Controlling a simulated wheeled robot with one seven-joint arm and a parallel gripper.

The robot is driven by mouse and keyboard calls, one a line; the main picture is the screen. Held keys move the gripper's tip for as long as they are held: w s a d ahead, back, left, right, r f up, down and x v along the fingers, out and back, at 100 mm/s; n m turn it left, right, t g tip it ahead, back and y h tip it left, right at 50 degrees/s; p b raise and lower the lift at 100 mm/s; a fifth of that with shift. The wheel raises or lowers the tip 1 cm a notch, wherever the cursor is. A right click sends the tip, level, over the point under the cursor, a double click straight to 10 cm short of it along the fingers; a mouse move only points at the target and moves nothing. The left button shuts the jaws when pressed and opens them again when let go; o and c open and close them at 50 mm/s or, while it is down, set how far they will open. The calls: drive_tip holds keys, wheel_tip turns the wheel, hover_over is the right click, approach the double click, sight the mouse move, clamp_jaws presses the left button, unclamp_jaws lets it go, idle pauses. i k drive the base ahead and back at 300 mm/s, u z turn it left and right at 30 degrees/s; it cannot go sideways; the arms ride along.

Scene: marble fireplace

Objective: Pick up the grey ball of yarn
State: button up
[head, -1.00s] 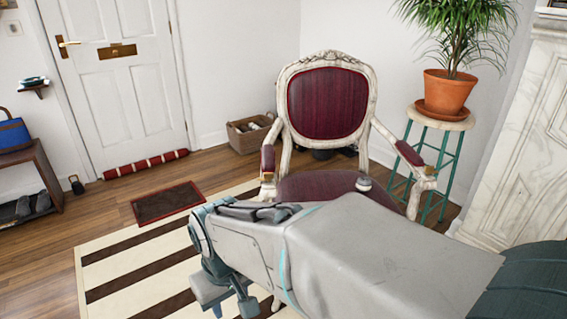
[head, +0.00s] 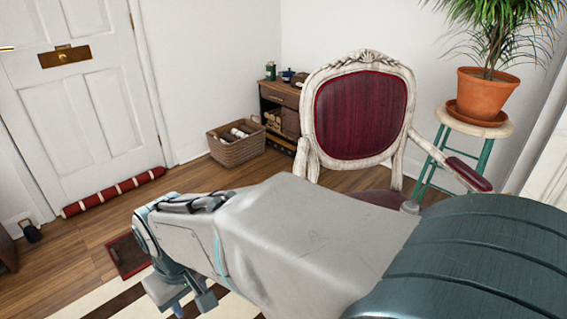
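A small grey rounded thing (head: 410,207) shows at the front of the chair's dark red seat (head: 385,198). It may be the grey ball of yarn, but it is too small and too covered to tell. My arm covers its lower part and most of the seat. My gripper (head: 185,302) hangs at the far end of my arm, low and left of the chair. It is seen from behind and partly hidden by my wrist, so whether it is open or shut does not show. I see nothing held.
The white-framed armchair (head: 408,72) stands beyond my arm. A wicker basket (head: 236,153) and a small wooden cabinet (head: 283,96) stand by the back wall. A potted plant (head: 485,94) rests on a green-legged stool (head: 475,128) at right. Some floor is clear at left.

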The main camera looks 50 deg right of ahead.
sight(409, 207)
drive_tip(key=i, duration=1.95)
drive_tip(key=z, duration=1.65)
drive_tip(key=i, duration=1)
drive_tip(key=z, duration=3)
drive_tip(key=i, duration=0.5)
drive_tip(key=u, duration=0.1)
